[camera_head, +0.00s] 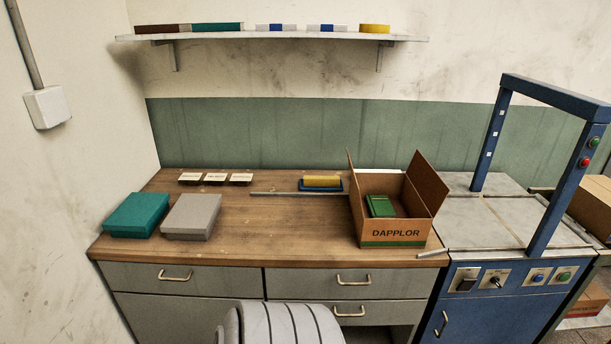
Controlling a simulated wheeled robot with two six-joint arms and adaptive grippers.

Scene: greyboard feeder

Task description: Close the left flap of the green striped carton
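The brown carton (375,230) with "DAPPLOR" on its front and a green stripe along its bottom edge stands upright at the right end of the wooden worktop. Its top is open. The left flap (353,180) stands up, nearly upright and seen almost edge-on. The right flap (428,183) also stands up, tilted outward to the right. A green box (381,206) lies inside the carton. Neither of my grippers shows in this view.
A teal box (137,215) and a grey box (191,216) lie on the worktop's left. A yellow roller in a blue tray (322,187) and a thin rod (285,194) lie behind and left of the carton. A blue frame machine (508,285) adjoins on the right. The middle worktop is clear.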

